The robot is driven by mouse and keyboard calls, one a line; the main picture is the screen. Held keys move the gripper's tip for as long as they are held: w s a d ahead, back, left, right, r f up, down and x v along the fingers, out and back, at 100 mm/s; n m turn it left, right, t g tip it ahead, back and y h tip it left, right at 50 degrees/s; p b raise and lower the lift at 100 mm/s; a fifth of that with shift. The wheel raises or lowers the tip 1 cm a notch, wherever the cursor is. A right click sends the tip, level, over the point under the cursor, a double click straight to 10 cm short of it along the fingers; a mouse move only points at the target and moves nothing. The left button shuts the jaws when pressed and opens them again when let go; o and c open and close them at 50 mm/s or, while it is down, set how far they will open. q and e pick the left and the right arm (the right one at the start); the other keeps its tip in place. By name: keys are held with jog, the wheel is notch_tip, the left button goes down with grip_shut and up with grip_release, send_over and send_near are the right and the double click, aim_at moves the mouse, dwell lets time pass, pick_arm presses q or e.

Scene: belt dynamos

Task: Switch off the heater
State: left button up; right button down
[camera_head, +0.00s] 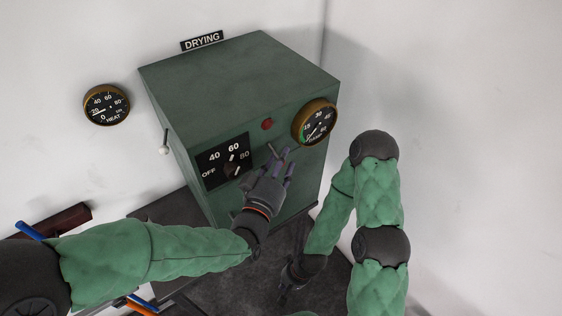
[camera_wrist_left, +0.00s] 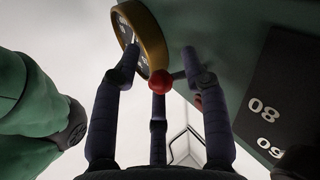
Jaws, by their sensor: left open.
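The heater is a green metal cabinet (camera_head: 240,80) under a DRYING sign. Its front has a black dial plate (camera_head: 211,160) marked OFF, 40, 60 and 80, with a dark knob (camera_head: 231,170); its exact setting is too small to read. The plate also shows upside down in the left wrist view (camera_wrist_left: 285,85). My left gripper (camera_head: 281,157) is open before the front, right of the plate. In the wrist view, a red ball (camera_wrist_left: 163,75) on a grey rod shows between its fingers; contact is unclear. My right gripper (camera_head: 290,278) is low, below the cabinet front; its fingers are unclear.
A red lamp (camera_head: 267,124) and a brass-rimmed gauge (camera_head: 315,122) are on the cabinet front, above my left gripper. A HEAT gauge (camera_head: 106,105) is on the left wall. A white-knobbed lever (camera_head: 164,150) is at the cabinet's left side. Dark surfaces lie below.

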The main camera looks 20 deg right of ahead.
pick_arm(q)
jog(key=shift+c, duration=0.3)
grip_shut()
jog(key=f+m+b, duration=0.1)
jog(key=b, duration=0.4)
jog(key=shift+w+h, duration=0.1)
jog(key=shift+h, duration=0.2)
jog(key=shift+b, duration=0.7)
jog(key=shift+o, duration=0.3)
grip_release()
jog(key=shift+t, duration=0.3)
jog(key=shift+s+a, duration=0.25)
jog(key=shift+a, duration=0.05)
jog(key=r+v, duration=0.1)
jog(key=v, duration=1)
jog(key=shift+f, duration=0.5)
